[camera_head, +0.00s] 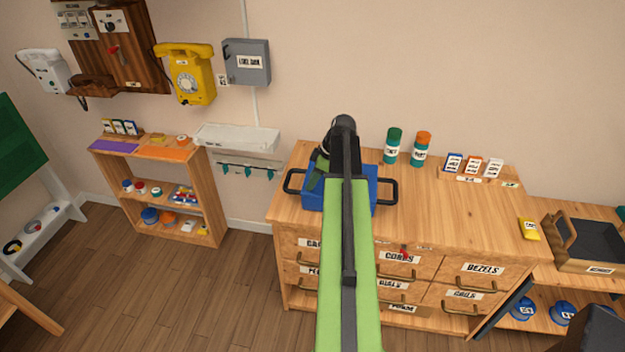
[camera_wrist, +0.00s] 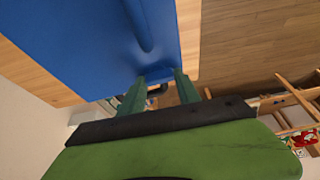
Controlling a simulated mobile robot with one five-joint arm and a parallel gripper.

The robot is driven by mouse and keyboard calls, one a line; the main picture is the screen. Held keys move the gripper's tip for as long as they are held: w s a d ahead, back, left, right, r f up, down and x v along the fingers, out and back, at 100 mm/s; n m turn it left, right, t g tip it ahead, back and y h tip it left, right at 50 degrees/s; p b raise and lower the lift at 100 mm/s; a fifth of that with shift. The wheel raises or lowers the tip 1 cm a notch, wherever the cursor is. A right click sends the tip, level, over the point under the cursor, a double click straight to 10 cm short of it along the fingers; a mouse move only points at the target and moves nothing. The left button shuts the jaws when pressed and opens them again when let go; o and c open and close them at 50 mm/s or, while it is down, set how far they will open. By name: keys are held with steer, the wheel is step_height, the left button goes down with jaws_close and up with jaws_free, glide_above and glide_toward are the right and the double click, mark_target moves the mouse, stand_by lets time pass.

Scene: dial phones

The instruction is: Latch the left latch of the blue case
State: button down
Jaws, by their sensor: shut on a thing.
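The blue case (camera_head: 312,200) sits on the wooden dresser top, with a dark handle (camera_head: 291,182) on its left side and another (camera_head: 388,190) on its right. My arm crosses in front of it and hides its middle. My gripper (camera_head: 316,172) is low at the left part of the case. In the wrist view the case (camera_wrist: 85,40) fills the upper left, and the green fingers of my gripper (camera_wrist: 158,80) reach its edge. A small blue tab (camera_wrist: 152,74), seemingly the left latch, lies between the fingertips. The fingers are shut on it; its exact angle is unclear.
Two labelled canisters (camera_head: 392,146) stand behind the case to the right. Labelled cards in a wooden holder (camera_head: 470,168) are farther right. A yellow object (camera_head: 529,229) lies near the right end. The dresser top (camera_head: 455,215) between them is clear.

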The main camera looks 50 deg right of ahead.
steer(key=shift+d, duration=0.35)
steer(key=shift+m, duration=0.6)
steer(key=m+h, duration=0.1)
steer(key=m, duration=0.2)
steer(key=shift+s+a+t+h, duration=0.1)
steer(key=shift+t+h, duration=0.2)
steer(key=m+h, duration=0.1)
steer(key=m, duration=0.3)
steer(key=shift+a+m+h, duration=0.1)
steer(key=shift+m+h, duration=0.2)
steer(key=shift+h, duration=0.1)
steer(key=m, duration=0.2)
steer(key=m+h, duration=0.1)
steer(key=m, duration=0.1)
steer(key=shift+a+m+g+h, duration=0.1)
steer(key=shift+m+g+h, duration=0.2)
steer(key=shift+g, duration=0.1)
steer(key=shift+w+m+g+h, duration=0.15)
steer(key=shift+m+g+h, duration=0.15)
steer(key=shift+m, duration=0.8)
steer(key=shift+w+m+g+h, duration=0.1)
steer(key=shift+m+g+h, duration=0.2)
steer(key=shift+m, duration=0.8)
steer(key=c, duration=0.9)
jaws_free()
